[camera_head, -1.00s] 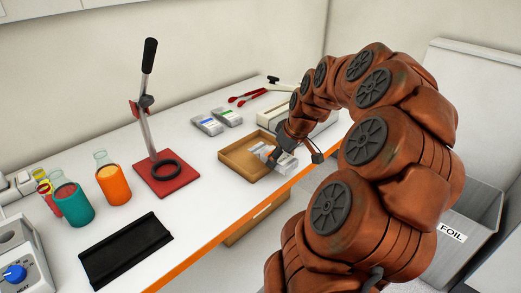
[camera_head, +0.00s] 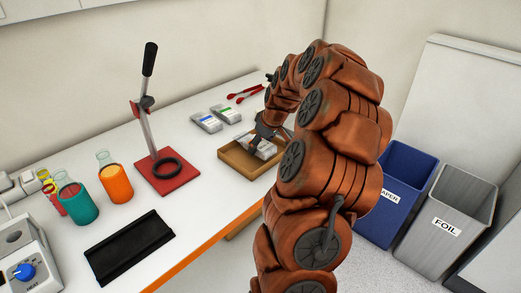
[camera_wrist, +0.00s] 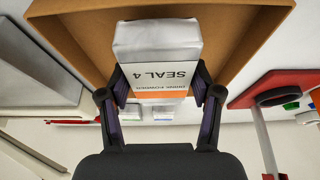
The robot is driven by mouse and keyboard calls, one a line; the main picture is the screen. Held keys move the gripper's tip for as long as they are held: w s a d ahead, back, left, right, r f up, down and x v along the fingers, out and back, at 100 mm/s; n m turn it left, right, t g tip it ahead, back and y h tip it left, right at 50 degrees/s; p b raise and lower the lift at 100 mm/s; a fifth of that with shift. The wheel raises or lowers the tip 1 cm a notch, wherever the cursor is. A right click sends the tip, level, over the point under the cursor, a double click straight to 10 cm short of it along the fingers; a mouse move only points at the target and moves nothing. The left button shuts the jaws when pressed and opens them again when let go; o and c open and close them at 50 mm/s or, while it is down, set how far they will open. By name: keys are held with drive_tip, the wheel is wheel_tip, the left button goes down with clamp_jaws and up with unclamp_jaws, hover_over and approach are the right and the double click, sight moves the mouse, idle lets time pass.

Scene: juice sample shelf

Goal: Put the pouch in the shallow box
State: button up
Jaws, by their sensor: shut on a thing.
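The pouch (camera_wrist: 158,50) is silver-white with an orange band and the print "SEAL 4" in the wrist view. My gripper (camera_wrist: 160,88) is shut on it, one finger at each side. In the head view the pouch (camera_head: 262,148) shows partly below my gripper (camera_head: 262,138), over the shallow box (camera_head: 238,167). The shallow box is brown and open-topped, near the table's front edge. In the wrist view the box (camera_wrist: 80,42) frames the pouch. I cannot tell whether the pouch touches the box floor. My arm hides the box's right side.
Two more pouches lie behind the box, one with a blue label (camera_head: 206,122) and one with green (camera_head: 226,113). A red-based press stand (camera_head: 165,172) stands left of the box. A black mat (camera_head: 128,246) lies at front. Blue and grey FOIL (camera_head: 447,226) bins stand right.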

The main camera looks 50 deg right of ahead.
wheel_tip(320, 180, down, 2)
drive_tip(key=shift+f+p, duration=0.25)
drive_tip(key=shift+p, duration=0.25)
drive_tip(key=shift+f, duration=0.1)
drive_tip(key=shift+f+b, duration=0.2)
drive_tip(key=shift+b, duration=0.1)
drive_tip(key=o, duration=1.3)
drive_tip(key=shift+r, duration=0.2)
